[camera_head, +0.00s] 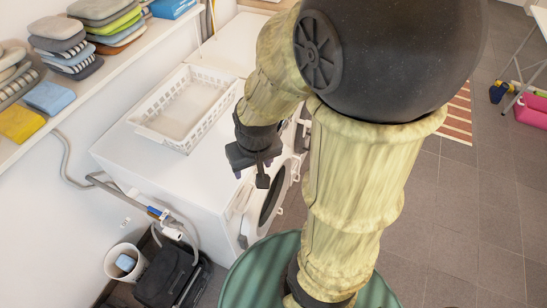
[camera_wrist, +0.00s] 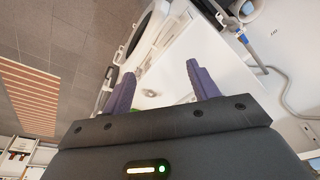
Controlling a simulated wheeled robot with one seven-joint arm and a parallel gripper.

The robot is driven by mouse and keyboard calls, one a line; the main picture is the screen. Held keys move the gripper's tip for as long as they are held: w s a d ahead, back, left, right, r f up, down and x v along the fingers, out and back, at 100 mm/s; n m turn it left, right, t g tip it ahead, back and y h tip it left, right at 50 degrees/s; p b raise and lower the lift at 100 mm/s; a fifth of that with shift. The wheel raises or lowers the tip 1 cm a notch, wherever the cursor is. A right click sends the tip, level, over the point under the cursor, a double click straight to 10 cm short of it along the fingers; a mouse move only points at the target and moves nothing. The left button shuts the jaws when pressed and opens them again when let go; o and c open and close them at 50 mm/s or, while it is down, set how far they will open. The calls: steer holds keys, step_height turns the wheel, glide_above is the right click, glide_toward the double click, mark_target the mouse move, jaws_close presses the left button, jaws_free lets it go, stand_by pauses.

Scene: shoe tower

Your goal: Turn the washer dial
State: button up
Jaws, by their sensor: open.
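The white washer (camera_head: 165,165) stands against the wall, with its dark round door (camera_head: 271,207) on the front face. My gripper (camera_head: 250,177) is open and empty, near the top front edge of the washer, above its door. In the wrist view the two purple fingers of my gripper (camera_wrist: 161,70) are spread apart, with the white washer (camera_wrist: 200,50) beyond them and its round door (camera_wrist: 148,35) at upper left. A small pale rounded part shows between the fingers low down; I cannot tell whether it is the dial. The dial is not clear in the head view.
A white basket (camera_head: 188,108) sits on the machine top. A grey hose (camera_head: 175,216) and a dark bag (camera_head: 168,275) are beside the washer at lower left. A shelf (camera_head: 95,85) with folded cloths runs along the wall. Tiled floor (camera_head: 450,215) is open at right.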

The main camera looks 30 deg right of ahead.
steer(key=w+d+f+m+g+y+b, duration=0.15)
steer(key=d+f+m+y+b, duration=0.3)
steer(key=f+m, duration=0.45)
steer(key=w+d+f+m+y+b, duration=0.2)
steer(key=d+f+m+y+b, duration=0.35)
steer(key=f, duration=0.55)
steer(key=d+f+m+t+b, duration=0.1)
steer(key=d+f+m+t, duration=0.3)
steer(key=d+m+t, duration=0.2)
steer(key=w+d+f+m+t+y+b, duration=0.1)
steer(key=d+f+m+t+b, duration=0.1)
steer(key=d+f+m+t, duration=0.2)
steer(key=d+m+t, duration=0.3)
steer(key=d+m, duration=0.1)
steer(key=d, duration=0.2)
steer(key=shift+w+f+b, duration=0.3)
steer(key=shift+f, duration=0.1)
steer(key=shift+a, duration=0.1)
steer(key=x, duration=0.8)
steer(key=p+x, duration=0.1)
steer(key=x, duration=0.8)
steer(key=shift+w+a+r, duration=0.15)
steer(key=shift+w+r, duration=0.05)
steer(key=shift+w, duration=0.05)
